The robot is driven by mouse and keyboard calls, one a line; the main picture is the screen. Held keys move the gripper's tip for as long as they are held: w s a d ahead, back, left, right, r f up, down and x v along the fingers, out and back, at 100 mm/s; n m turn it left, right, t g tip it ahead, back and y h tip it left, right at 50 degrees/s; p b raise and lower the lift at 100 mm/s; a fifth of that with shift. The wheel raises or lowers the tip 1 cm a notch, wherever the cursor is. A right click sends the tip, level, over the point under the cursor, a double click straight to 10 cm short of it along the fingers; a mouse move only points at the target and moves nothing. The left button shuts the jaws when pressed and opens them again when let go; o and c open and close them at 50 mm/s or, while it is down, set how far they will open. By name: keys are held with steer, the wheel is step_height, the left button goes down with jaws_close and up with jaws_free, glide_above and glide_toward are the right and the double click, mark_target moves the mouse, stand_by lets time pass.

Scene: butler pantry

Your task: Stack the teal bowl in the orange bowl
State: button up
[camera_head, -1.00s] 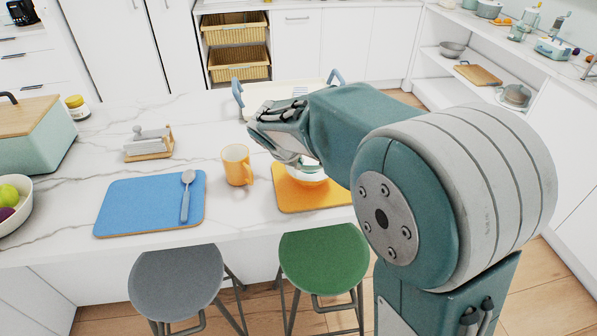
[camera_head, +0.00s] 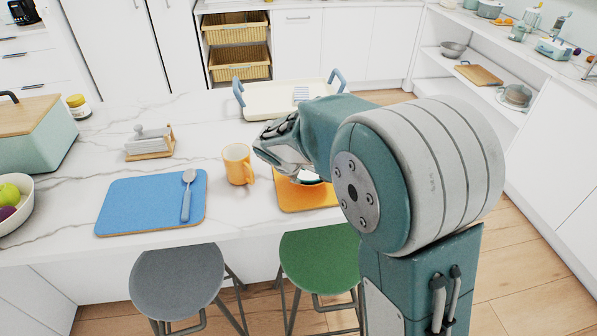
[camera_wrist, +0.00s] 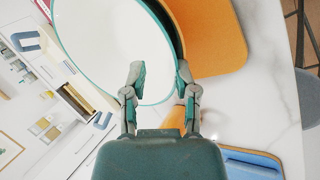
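The teal bowl, with a pale interior and teal rim, fills the upper left of the wrist view (camera_wrist: 110,45). In the head view, a small pale and teal part of it (camera_head: 311,177) shows below my gripper (camera_head: 283,160), over the orange mat. In the wrist view my gripper (camera_wrist: 160,75) has its fingers apart, one over the bowl's inside and one at or outside the rim. I see a gap between the fingers and no clear clamp on the wall. The orange bowl is mostly hidden by my arm and the teal bowl; I cannot tell how the two bowls sit together.
An orange mug (camera_head: 237,164) stands just left of my gripper. A blue mat (camera_head: 145,205) with a spoon (camera_head: 187,190), a napkin holder (camera_head: 150,143) and a cream tray (camera_head: 275,100) are on the marble counter. The orange mat (camera_head: 292,200) lies near the front edge, above a green stool (camera_head: 318,255).

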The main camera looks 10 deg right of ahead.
stand_by(0.3)
steer(key=shift+r, duration=0.25)
steer(key=v, duration=1.2)
steer(key=s+d+m+y, duration=0.1)
steer(key=s+d+m, duration=0.1)
steer(key=s, duration=0.5)
steer(key=s+d+m+y, duration=0.1)
steer(key=s+d+m, duration=0.2)
steer(key=s+m, duration=0.2)
steer(key=s+d+m+y, duration=0.1)
steer(key=s+d+m, duration=0.2)
steer(key=s, duration=0.8)
steer(key=shift+s+r+m+y, duration=0.2)
steer(key=shift+r+m+y, duration=0.1)
steer(key=shift+m+y, duration=0.1)
